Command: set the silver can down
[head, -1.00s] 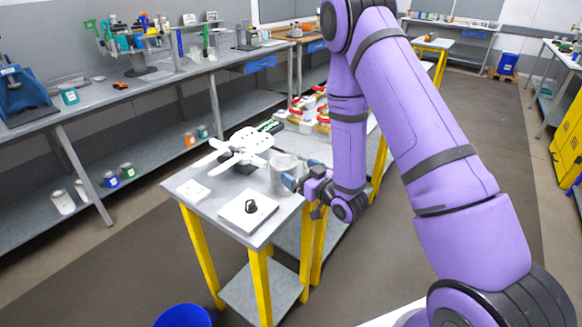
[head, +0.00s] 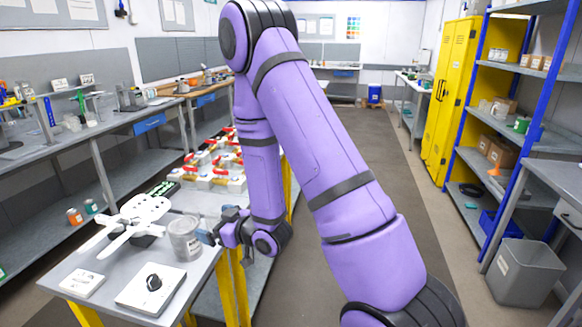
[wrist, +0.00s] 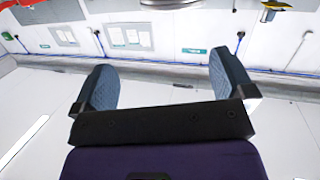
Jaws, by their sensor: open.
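The silver can (head: 185,240) stands upright on the grey top of a small yellow-legged table (head: 205,272). It is beside a white propeller-shaped part (head: 135,222). My gripper (head: 208,237) is just to the right of the can at about the height of its side. Whether a finger touches the can is hard to tell in the head view. In the wrist view my gripper (wrist: 166,80) has its two blue-grey fingers wide apart with nothing between them, and the can does not show there.
A white plate with a black knob (head: 152,288) and a small white block (head: 83,283) lie in front of the can. Red-handled valves (head: 215,165) stand behind it. A grey bin (head: 522,272) is at the right. The floor aisle (head: 365,170) is clear.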

